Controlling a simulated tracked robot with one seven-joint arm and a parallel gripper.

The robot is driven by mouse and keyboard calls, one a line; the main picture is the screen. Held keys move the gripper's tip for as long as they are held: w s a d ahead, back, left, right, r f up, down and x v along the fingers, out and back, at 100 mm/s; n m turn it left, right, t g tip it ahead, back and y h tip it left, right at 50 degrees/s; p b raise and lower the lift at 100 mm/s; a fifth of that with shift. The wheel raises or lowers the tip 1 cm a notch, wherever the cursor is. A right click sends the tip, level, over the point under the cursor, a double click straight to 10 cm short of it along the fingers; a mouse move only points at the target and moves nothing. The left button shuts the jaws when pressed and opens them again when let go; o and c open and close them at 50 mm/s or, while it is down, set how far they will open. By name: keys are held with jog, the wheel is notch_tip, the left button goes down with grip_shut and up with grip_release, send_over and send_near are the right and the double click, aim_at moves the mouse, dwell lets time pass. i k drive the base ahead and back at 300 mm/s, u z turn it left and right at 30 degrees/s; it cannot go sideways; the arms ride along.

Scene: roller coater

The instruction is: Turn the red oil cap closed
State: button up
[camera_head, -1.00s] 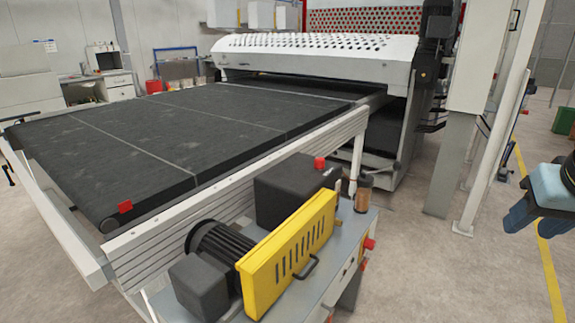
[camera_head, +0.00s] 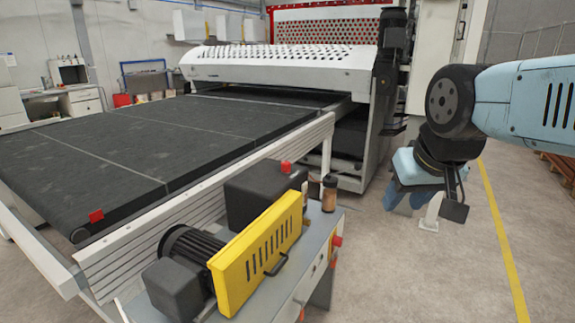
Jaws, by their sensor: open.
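The red oil cap (camera_head: 285,167) sits on top of the black box-shaped tank (camera_head: 250,194), behind the yellow slotted guard (camera_head: 256,254). Nothing touches the cap. My gripper (camera_head: 408,198) hangs at the right, with blue fingers pointing down, well apart from the cap and to its right. It is open, and nothing shows between its fingers. The cap's turn position is too small to tell.
A brown cylinder with a dark top (camera_head: 329,194) stands just right of the tank. A red button (camera_head: 337,241) is on the cabinet side. The black conveyor belt (camera_head: 110,140) lies behind a pale rail. Floor is free at the right.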

aim_at(286, 167)
jog(key=u, duration=0.1)
jog(key=i, duration=1)
jog(key=z, duration=0.1)
